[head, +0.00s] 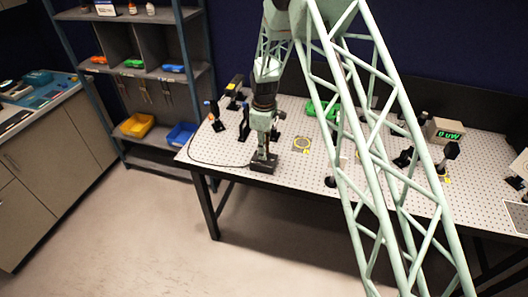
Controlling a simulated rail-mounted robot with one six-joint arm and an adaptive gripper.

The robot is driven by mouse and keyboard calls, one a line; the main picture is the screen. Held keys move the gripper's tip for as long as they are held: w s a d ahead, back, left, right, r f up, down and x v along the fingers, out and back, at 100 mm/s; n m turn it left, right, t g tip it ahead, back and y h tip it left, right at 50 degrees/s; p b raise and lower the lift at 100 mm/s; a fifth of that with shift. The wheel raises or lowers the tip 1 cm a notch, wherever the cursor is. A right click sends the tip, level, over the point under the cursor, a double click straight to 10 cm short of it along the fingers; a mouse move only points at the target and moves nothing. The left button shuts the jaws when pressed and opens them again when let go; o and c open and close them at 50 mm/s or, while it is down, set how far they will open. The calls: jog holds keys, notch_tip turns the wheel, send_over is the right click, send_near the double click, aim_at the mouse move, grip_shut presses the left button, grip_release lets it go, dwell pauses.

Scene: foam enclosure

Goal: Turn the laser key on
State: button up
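My gripper (264,148) points down over the front left part of the perforated optical table (218,152). Its fingertips are at or just above a small dark box (263,167) near the table's front edge. I cannot tell whether they touch it. A dark cable (203,163) runs along the table to the box, which may be the laser's key unit. The key itself is too small or hidden behind my gripper. Whether the fingers are open or shut does not show.
A green-lit meter reading 0 uW (446,132) stands at the right. My lattice arm link hides the middle of the table. Shelves with bins (137,125) stand left.

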jog(key=c, duration=0.3)
jog(key=shift+m+b, duration=0.5)
jog(key=shift+b, duration=0.1)
jog(key=shift+f+m+b, duration=0.1)
jog(key=shift+m+b, duration=0.7)
jog(key=shift+m, duration=0.1)
jog(key=m+b, duration=0.4)
jog(key=m, duration=0.2)
jog(key=m+b, duration=0.2)
jog(key=m, duration=0.2)
jog(key=shift+m+b, duration=0.75)
jog(key=shift+m, duration=1.75)
